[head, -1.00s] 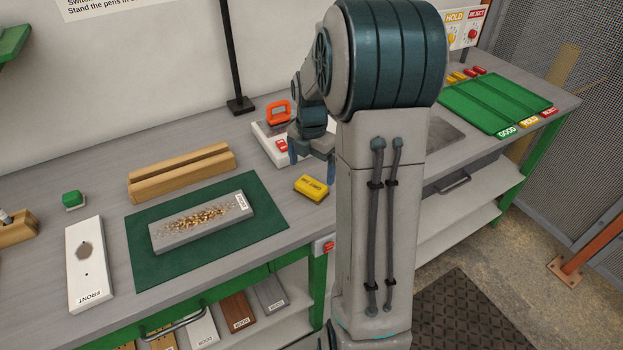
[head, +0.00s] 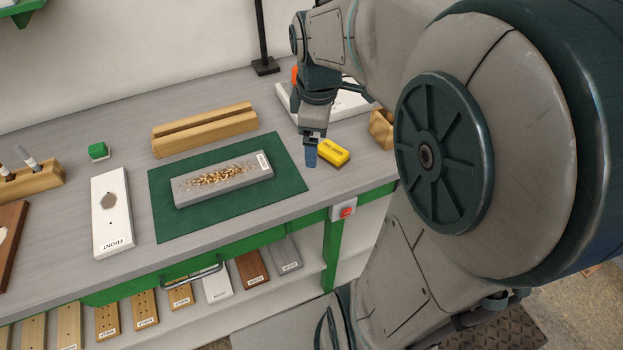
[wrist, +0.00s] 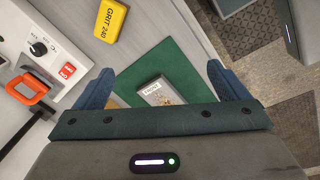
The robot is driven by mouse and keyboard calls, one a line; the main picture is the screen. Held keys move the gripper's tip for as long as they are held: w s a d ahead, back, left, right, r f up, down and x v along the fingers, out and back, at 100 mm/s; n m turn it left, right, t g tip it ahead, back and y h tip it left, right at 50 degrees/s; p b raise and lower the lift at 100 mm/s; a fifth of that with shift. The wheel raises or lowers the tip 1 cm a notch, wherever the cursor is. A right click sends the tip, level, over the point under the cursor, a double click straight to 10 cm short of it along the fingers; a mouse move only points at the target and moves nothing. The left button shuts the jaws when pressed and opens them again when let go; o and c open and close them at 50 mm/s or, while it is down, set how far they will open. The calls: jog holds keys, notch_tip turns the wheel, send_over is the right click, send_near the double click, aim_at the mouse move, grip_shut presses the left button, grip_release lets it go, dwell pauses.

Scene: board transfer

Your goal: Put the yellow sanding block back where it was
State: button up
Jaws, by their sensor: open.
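The yellow sanding block (head: 333,152) lies on the grey bench just right of the green mat. In the wrist view the sanding block (wrist: 109,20) shows its "GRIT 240" label, beyond the fingertips and to the left. My gripper (head: 311,150) hangs above the bench beside the mat's right edge, left of the block in the head view. In the wrist view my gripper (wrist: 162,80) has its two blue fingers wide apart, with nothing between them. The head view shows the fingers nearly in line.
The green mat (head: 163,215) holds a grey board (head: 250,185) with brown grains. A wooden grooved block (head: 205,130) and a white FRONT board (head: 112,215) stand near. A white unit with an orange handle (wrist: 30,88) is behind my gripper. A wooden holder (head: 381,130) sits right of the block.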

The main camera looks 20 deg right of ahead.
jog(key=s+a+f+m+t, duration=0.1)
jog(key=s+a+m, duration=0.4)
jog(key=s+m, duration=0.5)
jog(key=shift+s+a+f+m, duration=0.15)
jog(key=shift+f+m, duration=0.05)
jog(key=shift+m, duration=0.6)
